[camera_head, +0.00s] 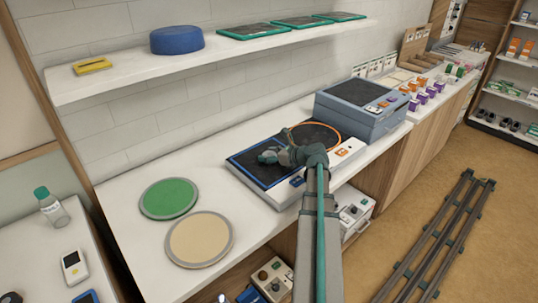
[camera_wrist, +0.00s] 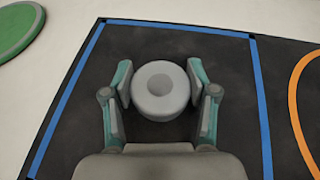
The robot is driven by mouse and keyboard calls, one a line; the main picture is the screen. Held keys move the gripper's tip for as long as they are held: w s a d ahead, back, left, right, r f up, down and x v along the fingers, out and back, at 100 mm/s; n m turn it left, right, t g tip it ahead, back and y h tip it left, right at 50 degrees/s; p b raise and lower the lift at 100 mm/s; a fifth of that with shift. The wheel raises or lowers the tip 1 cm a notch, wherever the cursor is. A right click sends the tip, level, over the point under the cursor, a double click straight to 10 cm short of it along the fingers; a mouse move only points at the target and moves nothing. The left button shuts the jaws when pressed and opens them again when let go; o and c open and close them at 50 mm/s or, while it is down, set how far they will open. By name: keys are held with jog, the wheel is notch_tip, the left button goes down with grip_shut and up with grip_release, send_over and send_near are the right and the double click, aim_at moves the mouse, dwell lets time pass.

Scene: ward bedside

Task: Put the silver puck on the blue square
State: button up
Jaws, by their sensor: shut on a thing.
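The blue square (camera_wrist: 258,90) is a blue outline on a black panel, and the puck appears inside this outline. The blue square also shows in the head view (camera_head: 243,171), with my gripper (camera_head: 266,156) over it. I cannot tell whether the puck touches the panel. In the head view my gripper and arm hide part of the square.
An orange ring (camera_wrist: 297,105) lies right of the square on the same panel. A green disc (camera_head: 169,198) and a beige disc (camera_head: 199,239) lie on the counter to the left. A blue-grey box (camera_head: 362,108) stands behind right. A shelf (camera_head: 130,73) runs above the counter.

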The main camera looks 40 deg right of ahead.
jog(key=o, duration=1.4)
jog(key=shift+f, duration=0.1)
jog(key=b+v, duration=0.2)
jog(key=v, duration=1)
jog(key=shift+s, duration=0.1)
